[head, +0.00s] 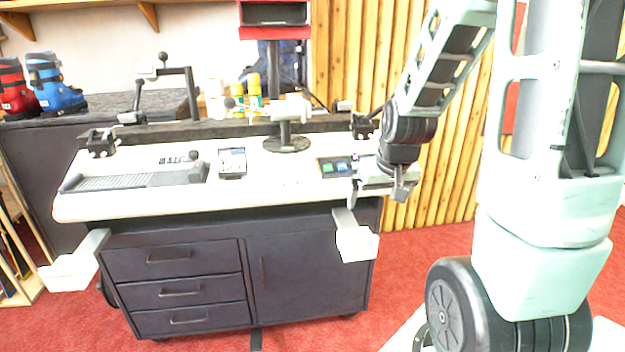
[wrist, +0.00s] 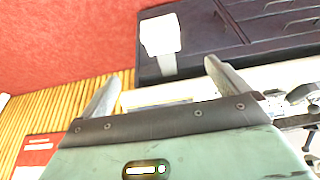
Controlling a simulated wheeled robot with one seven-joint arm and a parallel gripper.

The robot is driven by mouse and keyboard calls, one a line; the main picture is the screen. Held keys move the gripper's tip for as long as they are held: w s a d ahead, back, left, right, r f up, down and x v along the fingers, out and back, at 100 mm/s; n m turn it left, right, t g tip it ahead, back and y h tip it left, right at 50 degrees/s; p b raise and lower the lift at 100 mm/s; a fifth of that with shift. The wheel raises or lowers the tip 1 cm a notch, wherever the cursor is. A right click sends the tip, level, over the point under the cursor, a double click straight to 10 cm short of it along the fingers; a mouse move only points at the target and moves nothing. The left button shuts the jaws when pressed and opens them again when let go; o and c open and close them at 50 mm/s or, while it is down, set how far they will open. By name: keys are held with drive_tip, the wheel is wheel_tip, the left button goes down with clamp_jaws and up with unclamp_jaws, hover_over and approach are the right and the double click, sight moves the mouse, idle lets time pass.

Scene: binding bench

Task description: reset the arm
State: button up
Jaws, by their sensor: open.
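My gripper (head: 377,188) hangs at the right end of the white bench top (head: 290,178) in the head view, beside a small panel with a green and a blue button (head: 337,168). In the wrist view its two fingers (wrist: 165,88) stand wide apart with nothing between them. My arm reaches down to it from the upper right. Whether the fingers touch the bench cannot be told.
A binding vise (head: 286,138) stands mid-bench, with a grey tray (head: 135,180) and a small device (head: 232,163) nearby. White brackets (head: 356,242) stick out in front of the dark drawer cabinet (head: 190,285). Ski boots (head: 55,85) stand back left. Red carpet (head: 430,240) lies right of the bench.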

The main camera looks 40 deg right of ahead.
drive_tip(key=w+a+n+g+y, duration=0.1)
drive_tip(key=a+n+y, duration=0.4)
drive_tip(key=a, duration=1.6)
drive_tip(key=s+a+r+n+g+h, duration=0.1)
drive_tip(key=s+a+n+g+h, duration=0.15)
drive_tip(key=s+a+n, duration=0.95)
drive_tip(key=s+a+r+m+p, duration=0.1)
drive_tip(key=a+r+m+p, duration=0.2)
drive_tip(key=r+p, duration=1.1)
drive_tip(key=shift+s+a+r, duration=0.15)
drive_tip(key=shift+a+r, duration=0.15)
drive_tip(key=shift+a, duration=0.6)
drive_tip(key=shift+y, duration=0.25)
